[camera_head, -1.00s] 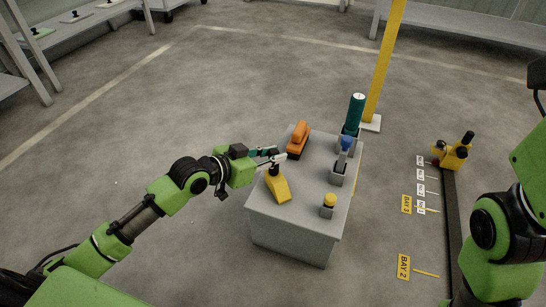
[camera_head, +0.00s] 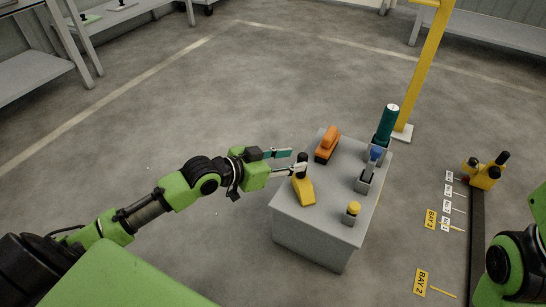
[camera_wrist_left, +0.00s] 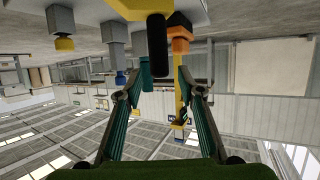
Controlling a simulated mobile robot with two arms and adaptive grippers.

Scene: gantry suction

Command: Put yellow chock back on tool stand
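The yellow chock (camera_head: 304,190) stands on the near left part of the grey tool stand's top (camera_head: 335,200), its black handle (camera_head: 302,158) upright. My left gripper (camera_head: 291,161) is beside the handle on its left, with the two fingers spread apart and nothing held. In the left wrist view, which is upside down, the open fingers (camera_wrist_left: 164,75) point toward the black handle (camera_wrist_left: 157,40), and the handle shows just beyond the fingertips. My right gripper is out of view; only part of that arm shows at the right edge.
The stand also holds an orange tool (camera_head: 327,144), a teal cylinder (camera_head: 387,124), a grey and blue tool (camera_head: 368,172) and a small yellow-topped piece (camera_head: 352,211). A yellow post (camera_head: 420,75) stands behind. A yellow and black device (camera_head: 485,173) sits right by a dark rail. Floor left is clear.

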